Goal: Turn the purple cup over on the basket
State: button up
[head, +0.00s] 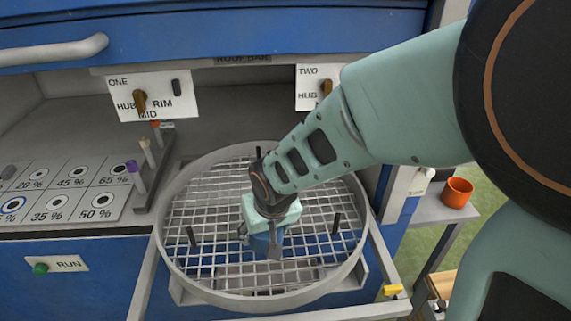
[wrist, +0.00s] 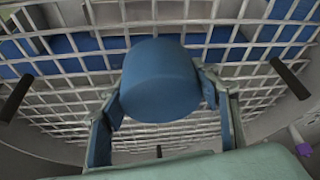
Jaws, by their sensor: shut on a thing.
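My gripper (head: 259,244) points down over the round wire basket (head: 172,215), a little below its middle in the head view. It is shut on a blue cup (head: 262,243), which also shows between the two fingers in the wrist view (wrist: 160,80). The cup's smooth, closed blue side faces the wrist camera, with no opening visible. I cannot tell whether it touches the mesh. No purple cup shows; the held cup looks blue. The basket's wire mesh also fills the wrist view (wrist: 262,45).
Dark pegs (head: 336,224) stand up from the basket. An orange cup (head: 457,192) sits on a side shelf at the right. Blue cabinet and labelled ONE and TWO panels (head: 155,95) stand behind.

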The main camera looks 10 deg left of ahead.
jog(key=shift+s+d+f+b, duration=0.1)
jog(key=shift+s+f+b, duration=0.05)
jog(key=shift+f+b, duration=0.4)
jog(key=shift+s+d+f, duration=0.1)
jog(key=shift+s+f, duration=0.1)
jog(key=shift+f, duration=0.2)
jog(key=shift+b, duration=0.3)
jog(key=o, duration=1.5)
jog(key=shift+w+f, duration=0.1)
jog(key=shift+f, duration=0.1)
jog(key=shift+c, duration=0.2)
jog(key=shift+r, duration=0.1)
jog(key=shift+w+r, duration=0.1)
jog(key=shift+r, duration=0.05)
